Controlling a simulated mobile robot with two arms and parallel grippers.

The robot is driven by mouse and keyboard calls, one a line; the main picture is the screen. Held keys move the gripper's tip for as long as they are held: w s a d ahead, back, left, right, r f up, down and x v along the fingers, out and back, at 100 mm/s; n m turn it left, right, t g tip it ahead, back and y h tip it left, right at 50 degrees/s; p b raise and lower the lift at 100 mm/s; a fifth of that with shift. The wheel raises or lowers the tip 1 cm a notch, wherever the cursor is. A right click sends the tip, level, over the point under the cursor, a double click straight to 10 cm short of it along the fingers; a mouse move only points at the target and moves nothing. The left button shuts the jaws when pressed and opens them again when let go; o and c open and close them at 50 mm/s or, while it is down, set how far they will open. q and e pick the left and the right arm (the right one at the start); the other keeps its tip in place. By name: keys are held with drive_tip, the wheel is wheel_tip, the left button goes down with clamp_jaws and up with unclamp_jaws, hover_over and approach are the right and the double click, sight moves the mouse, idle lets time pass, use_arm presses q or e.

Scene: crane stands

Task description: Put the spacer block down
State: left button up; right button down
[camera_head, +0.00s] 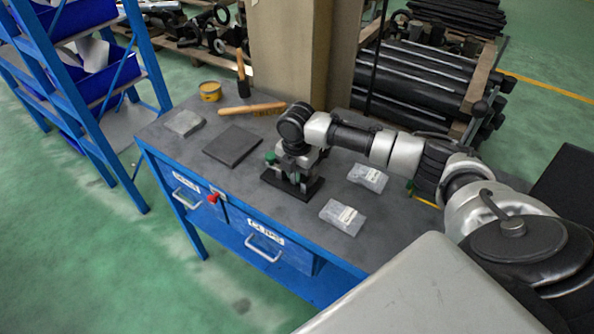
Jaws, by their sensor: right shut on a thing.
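My right gripper (292,174) points down over the middle of the workbench (170,148). It is shut on a dark, flat block, which I take for the spacer block (307,192). The gripper hides part of this block. The block is at or just above the bench top; I cannot tell whether it touches. A dark grey square plate (232,146) lies flat on the bench to the left of the gripper, apart from it. My left gripper is not in view.
Two clear boxes (367,178) (342,217) lie right of the gripper. A wooden-handled brush (252,108), a yellow tin (210,91), an upright wooden-handled tool (242,75) and a light grey packet (184,123) lie farther left and back. A pillar (290,50) stands behind the bench.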

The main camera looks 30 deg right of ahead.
drive_tip(key=shift+f, duration=0.15)
drive_tip(key=c, duration=1.4)
unclamp_jaws()
wheel_tip(320, 180, up, 12)
drive_tip(key=b, duration=0.1)
drive_tip(key=shift+r+b, duration=0.2)
drive_tip(key=shift+b, duration=0.2)
